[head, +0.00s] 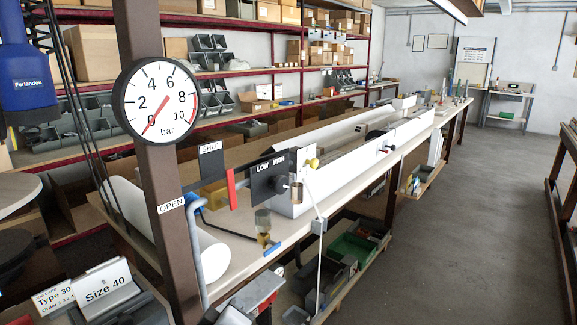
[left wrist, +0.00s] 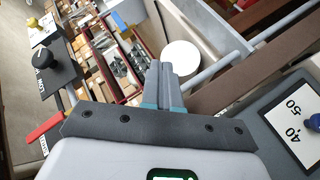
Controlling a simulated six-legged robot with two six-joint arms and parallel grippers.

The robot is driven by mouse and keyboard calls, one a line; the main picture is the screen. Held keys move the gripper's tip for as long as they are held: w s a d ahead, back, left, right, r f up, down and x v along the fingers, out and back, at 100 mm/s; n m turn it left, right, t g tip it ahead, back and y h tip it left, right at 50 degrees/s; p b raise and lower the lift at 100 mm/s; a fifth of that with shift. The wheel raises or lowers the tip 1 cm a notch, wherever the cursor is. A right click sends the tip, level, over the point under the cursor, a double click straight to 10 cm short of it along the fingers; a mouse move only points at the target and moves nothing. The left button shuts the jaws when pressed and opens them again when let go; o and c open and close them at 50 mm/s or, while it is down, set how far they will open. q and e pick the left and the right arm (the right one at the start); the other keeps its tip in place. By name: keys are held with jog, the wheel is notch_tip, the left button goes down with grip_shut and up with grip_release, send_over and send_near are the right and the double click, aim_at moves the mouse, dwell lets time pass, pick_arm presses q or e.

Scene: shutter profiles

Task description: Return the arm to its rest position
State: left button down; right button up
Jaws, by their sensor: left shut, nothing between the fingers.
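My right gripper is in neither view.
A brown post (head: 165,190) carries a pressure gauge (head: 158,100). The LOW/HIGH panel (head: 268,183) and red lever (head: 231,188) stand close behind the gripper. A Size 40 sign (head: 105,290) is at lower left. The floor (head: 460,220) at right is clear.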

pick_arm(q)
jog(key=s+a+f+m+g+h, duration=0.1)
jog(key=s+f+m+g, duration=0.15)
jog(key=f, duration=0.85)
jog(key=s+a+f+m+g, duration=0.15)
jog(key=s+f+g, duration=0.25)
jog(key=f, duration=0.7)
jog(key=s+f+m+g+h, duration=0.1)
jog(key=s+f+m+g, duration=0.1)
jog(key=s+f, duration=0.5)
jog(key=s+d+f+m+g+h, duration=0.1)
jog(key=s+f+m+g, duration=0.1)
jog(key=s+f+g, duration=0.3)
jog(key=s+f, duration=0.3)
jog(key=s, duration=0.3)
jog(key=shift+s+d+h, duration=0.25)
jog(key=shift+s+h, duration=0.15)
